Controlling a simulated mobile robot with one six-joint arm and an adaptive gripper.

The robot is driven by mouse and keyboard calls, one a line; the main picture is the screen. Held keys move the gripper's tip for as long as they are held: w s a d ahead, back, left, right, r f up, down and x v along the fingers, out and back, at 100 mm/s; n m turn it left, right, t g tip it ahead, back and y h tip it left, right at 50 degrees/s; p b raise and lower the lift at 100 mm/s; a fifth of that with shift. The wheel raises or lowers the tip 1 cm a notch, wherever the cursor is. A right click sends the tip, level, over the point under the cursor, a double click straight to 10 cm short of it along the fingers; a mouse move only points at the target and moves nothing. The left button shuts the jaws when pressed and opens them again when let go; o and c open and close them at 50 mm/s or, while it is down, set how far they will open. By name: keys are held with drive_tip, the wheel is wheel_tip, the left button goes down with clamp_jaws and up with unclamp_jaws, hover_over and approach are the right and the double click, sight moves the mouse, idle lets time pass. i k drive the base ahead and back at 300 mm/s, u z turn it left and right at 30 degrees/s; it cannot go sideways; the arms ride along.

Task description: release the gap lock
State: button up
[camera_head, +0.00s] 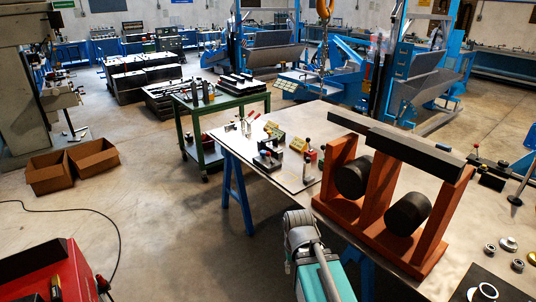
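On the metal-topped table (296,184), a red-brown frame (375,190) holds two black rollers, one to the left (353,176) and one to the right (408,213). Dark bars lie across its top. Small devices with red parts stand left of it, one with a dark base (268,155) and one with an upright lever (307,160). I cannot tell which part is the gap lock. My grey and teal arm rises at the bottom centre, in front of the table; no gripper fingers show.
Rings and nuts (508,245) lie at the table's right front, near a dark plate (490,287). A green cart (215,105) stands behind left. A red box (50,275) is at lower left, with a cable on the floor. Cardboard boxes (95,158) sit beyond. Floor between is clear.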

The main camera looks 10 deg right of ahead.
sight(268, 153)
drive_tip(key=k, duration=0.65)
drive_tip(key=u, duration=0.5)
drive_tip(key=i, duration=1.7)
drive_tip(key=z, duration=0.75)
